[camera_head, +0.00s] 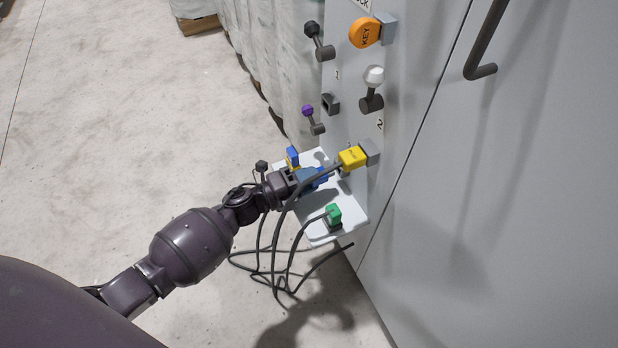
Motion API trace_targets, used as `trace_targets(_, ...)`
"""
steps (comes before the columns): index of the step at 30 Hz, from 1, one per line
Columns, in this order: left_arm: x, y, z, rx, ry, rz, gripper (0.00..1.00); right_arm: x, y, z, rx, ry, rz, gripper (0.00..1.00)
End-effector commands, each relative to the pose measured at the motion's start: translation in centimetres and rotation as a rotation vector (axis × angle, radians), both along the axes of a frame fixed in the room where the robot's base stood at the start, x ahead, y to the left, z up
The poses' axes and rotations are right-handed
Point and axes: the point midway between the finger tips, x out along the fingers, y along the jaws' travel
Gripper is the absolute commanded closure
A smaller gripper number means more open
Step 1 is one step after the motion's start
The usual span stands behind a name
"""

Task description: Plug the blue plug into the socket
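My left gripper (308,177) reaches in from the left over a white shelf on the panel. It appears shut on the blue plug (322,174), which points toward the panel just below the yellow plug. The gripper and cables hide part of the blue plug. The socket face in front of it is hidden, so I cannot tell whether they touch. A second blue piece with a yellow side (292,157) stands just behind the gripper. My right gripper is not in view.
A yellow plug (353,158) sits in a grey socket (371,152). A green plug (333,215) stands on the white shelf (318,232). Dark cables (285,275) loop below. Levers and an orange key plug (365,33) are above. A cabinet door with handle (484,50) is at right.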

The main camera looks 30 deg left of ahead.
Motion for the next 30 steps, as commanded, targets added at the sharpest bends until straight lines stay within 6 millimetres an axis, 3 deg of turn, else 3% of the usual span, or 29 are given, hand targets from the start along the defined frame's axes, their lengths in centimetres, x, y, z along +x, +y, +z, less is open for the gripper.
trace_targets(30,0.76,-0.55,0.03,-0.001,-0.001,0.001,1.00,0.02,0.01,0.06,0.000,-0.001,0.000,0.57)
